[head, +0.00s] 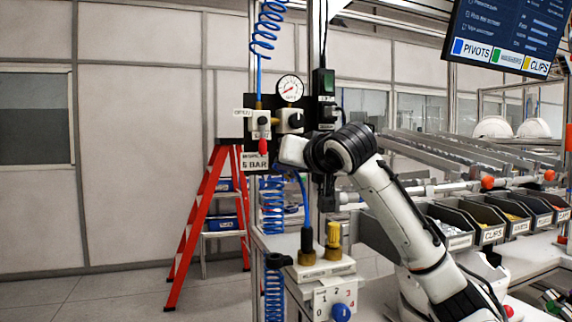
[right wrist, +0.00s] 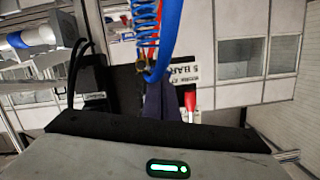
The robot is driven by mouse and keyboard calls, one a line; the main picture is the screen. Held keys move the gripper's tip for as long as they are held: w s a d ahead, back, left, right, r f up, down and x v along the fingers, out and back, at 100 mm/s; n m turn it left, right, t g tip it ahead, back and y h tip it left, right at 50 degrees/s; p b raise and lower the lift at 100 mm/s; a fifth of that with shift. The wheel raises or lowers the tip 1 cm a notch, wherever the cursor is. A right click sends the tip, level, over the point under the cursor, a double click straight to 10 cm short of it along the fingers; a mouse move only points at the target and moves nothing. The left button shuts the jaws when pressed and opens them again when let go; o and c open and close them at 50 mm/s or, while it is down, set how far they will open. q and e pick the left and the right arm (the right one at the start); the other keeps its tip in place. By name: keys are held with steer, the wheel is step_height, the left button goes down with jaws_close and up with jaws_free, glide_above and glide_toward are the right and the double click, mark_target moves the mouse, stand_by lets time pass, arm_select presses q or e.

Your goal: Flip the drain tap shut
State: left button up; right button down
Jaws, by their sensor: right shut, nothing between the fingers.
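The tap with a red lever (head: 263,146) hangs on the dark air panel, under a white valve body (head: 261,124) with an OPEN label beside it. I take this to be the drain tap; its lever points down. My right gripper (head: 284,152) is just right of the lever, in front of the panel, its fingers hardly visible in the head view. In the right wrist view my dark fingers (right wrist: 160,100) are shut and empty, with the red lever (right wrist: 190,101) close to their right; I cannot tell if they touch. My left gripper is not in view.
A pressure gauge (head: 290,88) and black knob (head: 296,120) sit above my right gripper. Blue coiled hoses (head: 272,205) hang below and above the panel. A red stepladder (head: 200,215) stands to the left. Parts bins (head: 485,222) line the bench at right.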

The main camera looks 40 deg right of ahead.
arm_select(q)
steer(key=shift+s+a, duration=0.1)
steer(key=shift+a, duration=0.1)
arm_select(e)
steer(key=shift+a+n, duration=0.1)
steer(key=shift+n, duration=0.2)
stand_by(0.8)
